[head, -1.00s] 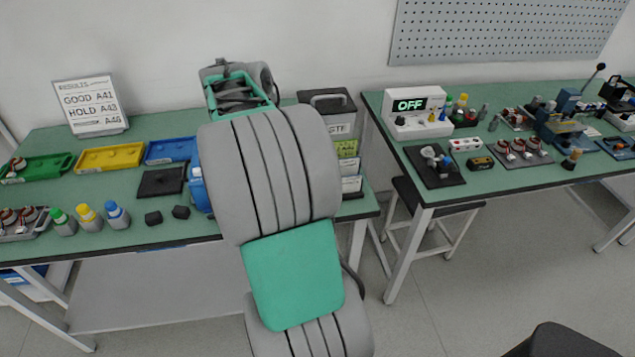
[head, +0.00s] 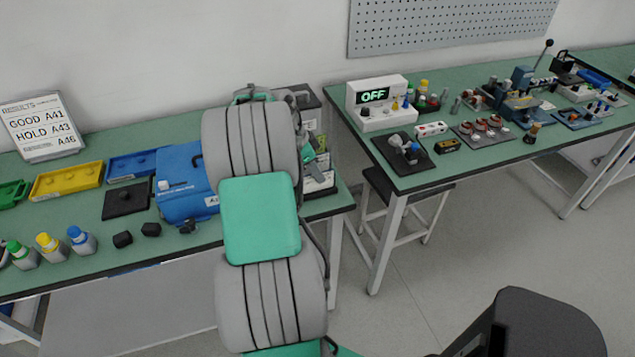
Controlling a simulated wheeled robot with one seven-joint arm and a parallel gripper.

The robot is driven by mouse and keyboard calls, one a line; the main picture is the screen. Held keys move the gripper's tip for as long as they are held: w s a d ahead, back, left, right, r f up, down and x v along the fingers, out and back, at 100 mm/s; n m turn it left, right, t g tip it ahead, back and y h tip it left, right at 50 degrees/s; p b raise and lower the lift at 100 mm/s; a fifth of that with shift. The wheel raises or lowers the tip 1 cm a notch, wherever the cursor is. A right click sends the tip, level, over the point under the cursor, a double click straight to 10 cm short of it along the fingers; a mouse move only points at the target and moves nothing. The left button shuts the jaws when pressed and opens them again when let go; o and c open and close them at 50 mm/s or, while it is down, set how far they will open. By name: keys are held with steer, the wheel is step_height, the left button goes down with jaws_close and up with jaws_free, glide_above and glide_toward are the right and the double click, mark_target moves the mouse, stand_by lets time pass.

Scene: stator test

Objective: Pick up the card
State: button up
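A rack of cards stands at the right end of the left bench, mostly behind my arm. A yellow-green card (head: 309,153) and a white card (head: 320,184) show in it. I cannot tell which card is the task's one. My gripper (head: 317,172) only partly shows past the right side of my arm, in front of the rack. A grey finger-like part overlaps the cards in the picture. Whether it touches a card or holds one is hidden.
A blue case (head: 183,190), a black plate (head: 127,200) and a yellow tray (head: 67,181) are on the left bench. Bottles (head: 82,240) stand near its front edge. The right bench carries an OFF display box (head: 381,102). A gap separates the benches.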

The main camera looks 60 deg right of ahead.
steer(key=shift+f+b, duration=0.25)
steer(key=shift+b, duration=0.05)
stand_by(0.5)
jaws_close()
stand_by(0.5)
